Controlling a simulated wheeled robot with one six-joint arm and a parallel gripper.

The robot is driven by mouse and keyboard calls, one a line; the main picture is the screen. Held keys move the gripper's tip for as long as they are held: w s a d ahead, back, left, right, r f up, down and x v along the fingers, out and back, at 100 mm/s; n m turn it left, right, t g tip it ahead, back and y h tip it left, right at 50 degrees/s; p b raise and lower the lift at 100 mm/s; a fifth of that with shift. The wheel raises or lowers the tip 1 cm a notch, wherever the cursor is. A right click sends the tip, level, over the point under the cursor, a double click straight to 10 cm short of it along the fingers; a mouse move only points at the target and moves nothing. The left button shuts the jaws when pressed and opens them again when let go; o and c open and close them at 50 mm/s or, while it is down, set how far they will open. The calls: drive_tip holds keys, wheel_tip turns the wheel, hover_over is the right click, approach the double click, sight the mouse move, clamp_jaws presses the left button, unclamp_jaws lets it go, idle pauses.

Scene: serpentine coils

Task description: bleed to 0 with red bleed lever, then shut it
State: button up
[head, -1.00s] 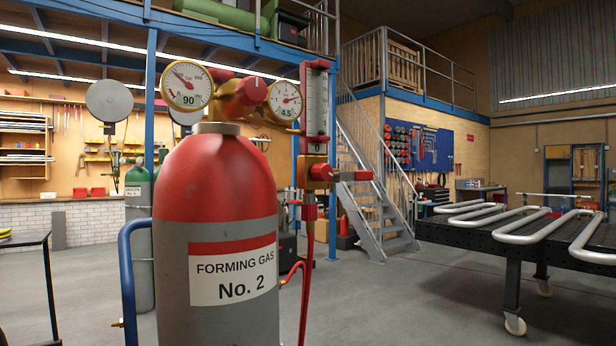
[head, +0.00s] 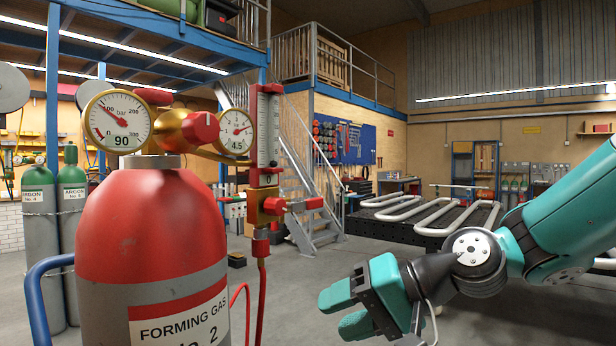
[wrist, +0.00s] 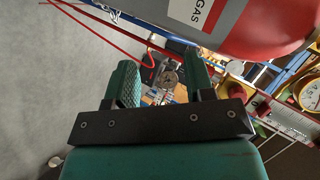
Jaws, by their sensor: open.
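The left gauge (head: 117,122) carries the number 90 and the right gauge (head: 236,132) shows about 4.5. My gripper (head: 340,311) is open and empty, below and to the right of the lever and apart from it. In the wrist view its two green fingers (wrist: 160,82) stand apart with nothing held between them.
The red-topped forming gas cylinder (head: 150,235) stands at the left with a blue rail (head: 35,295) beside it. A red hose (head: 261,300) hangs below the valve block. Open floor lies between hose and gripper.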

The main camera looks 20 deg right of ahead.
sight(317, 204)
drive_tip(key=w+d+r+m+t+p, duration=0.3)
drive_tip(key=w+d+r+m+t, duration=0.5)
drive_tip(key=d+r, duration=0.4)
drive_tip(key=shift+m, duration=0.3)
drive_tip(key=p+x, duration=0.8)
drive_tip(key=x, duration=0.8)
drive_tip(key=shift+w+d+f, duration=0.1)
drive_tip(key=shift+w+f, duration=0.15)
drive_tip(key=shift+w, duration=0.2)
drive_tip(key=shift+c, duration=0.2)
clamp_jaws()
